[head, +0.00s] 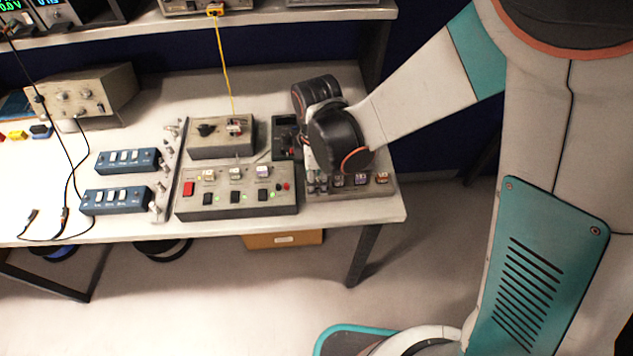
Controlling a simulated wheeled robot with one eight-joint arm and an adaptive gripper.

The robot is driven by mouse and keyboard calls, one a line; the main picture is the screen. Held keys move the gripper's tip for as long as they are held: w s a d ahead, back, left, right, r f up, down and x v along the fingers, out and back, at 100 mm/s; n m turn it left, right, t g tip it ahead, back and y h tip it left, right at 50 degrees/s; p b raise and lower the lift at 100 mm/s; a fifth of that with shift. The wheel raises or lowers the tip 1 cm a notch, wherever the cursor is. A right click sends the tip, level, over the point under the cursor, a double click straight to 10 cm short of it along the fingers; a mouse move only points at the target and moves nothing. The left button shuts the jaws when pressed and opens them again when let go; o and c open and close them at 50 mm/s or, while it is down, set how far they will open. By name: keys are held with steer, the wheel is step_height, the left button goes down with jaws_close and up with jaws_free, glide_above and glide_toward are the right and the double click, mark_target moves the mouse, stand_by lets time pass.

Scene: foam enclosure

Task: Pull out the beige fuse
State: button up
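A grey fuse panel (349,191) lies at the right end of the table, with a row of small coloured fuses on it. A pale fuse (338,180), a purple-tinted fuse (361,179) and an orange-brown fuse (382,177) show in this row. I cannot tell which fuse is the beige one; my gripper may hide it. My gripper (315,181) points down over the left end of this row, under my dark wrist. Its fingertips are small and partly hidden, so I cannot tell whether they are open or hold a fuse.
A grey switch box (238,204) with a red rocker and small pale parts stands just left of the panel. Behind it are a beige box (222,139) and a dark module (285,136). Blue switch strips (116,200) lie further left. The table's front edge is close.

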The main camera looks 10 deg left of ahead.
mark_target(317, 180)
stand_by(0.3)
jaws_close()
steer(key=shift+r, duration=0.15)
steer(key=shift+r+p, duration=1.8)
steer(key=shift+r, duration=1.1)
